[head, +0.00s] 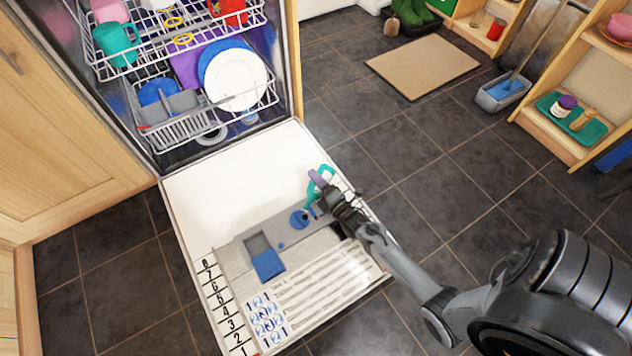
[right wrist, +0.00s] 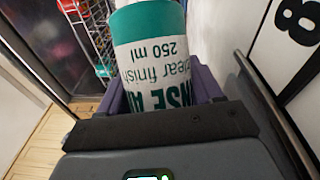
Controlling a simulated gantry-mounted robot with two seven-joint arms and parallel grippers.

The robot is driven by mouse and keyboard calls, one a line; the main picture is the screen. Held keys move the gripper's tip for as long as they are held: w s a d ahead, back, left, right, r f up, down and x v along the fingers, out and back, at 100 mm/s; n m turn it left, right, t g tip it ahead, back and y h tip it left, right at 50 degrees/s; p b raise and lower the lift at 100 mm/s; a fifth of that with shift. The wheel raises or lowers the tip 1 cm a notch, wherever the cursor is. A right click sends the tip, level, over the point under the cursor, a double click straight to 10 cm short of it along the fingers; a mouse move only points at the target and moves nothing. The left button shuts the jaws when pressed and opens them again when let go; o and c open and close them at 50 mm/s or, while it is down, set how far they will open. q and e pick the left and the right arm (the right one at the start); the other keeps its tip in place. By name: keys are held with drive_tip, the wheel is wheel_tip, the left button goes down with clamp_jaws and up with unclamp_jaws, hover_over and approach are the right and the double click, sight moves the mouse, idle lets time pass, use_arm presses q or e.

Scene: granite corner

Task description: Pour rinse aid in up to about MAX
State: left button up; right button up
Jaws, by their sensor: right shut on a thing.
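My right gripper (head: 323,186) has purple fingers and is shut on the teal rinse aid bottle (head: 313,190). It holds the bottle over the open dishwasher door (head: 230,185). In the right wrist view the bottle (right wrist: 165,50) sits between the fingers, its white label reading "250 ml" upside down. The bottle's exact tilt and its mouth are hard to make out. The grey dispenser panel (head: 322,226) has a round blue part (head: 300,218) just below and left of the bottle, and a blue flap (head: 268,265). The MAX mark and liquid level cannot be made out. My left gripper is not in view.
Loaded racks (head: 185,125) with a white plate (head: 235,80) and mugs stand pulled out beyond the door. A wooden cabinet (head: 70,120) borders the left. A doormat (head: 422,65), a blue-grey dustpan (head: 503,92) and shelves with a green tray (head: 571,118) are right; tiled floor between is free.

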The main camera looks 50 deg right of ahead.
drive_tip(key=shift+s+f, duration=0.15)
drive_tip(key=shift+f, duration=0.25)
drive_tip(key=r+m+g+p, duration=0.1)
drive_tip(key=p, duration=0.2)
drive_tip(key=shift+d+r+m, duration=0.1)
drive_tip(key=shift+r+m, duration=0.15)
drive_tip(key=shift+m, duration=0.15)
drive_tip(key=shift+m+p, duration=0.3)
drive_tip(key=shift+p, duration=0.35)
drive_tip(key=shift+r, duration=0.1)
drive_tip(key=shift+r, duration=0.1)
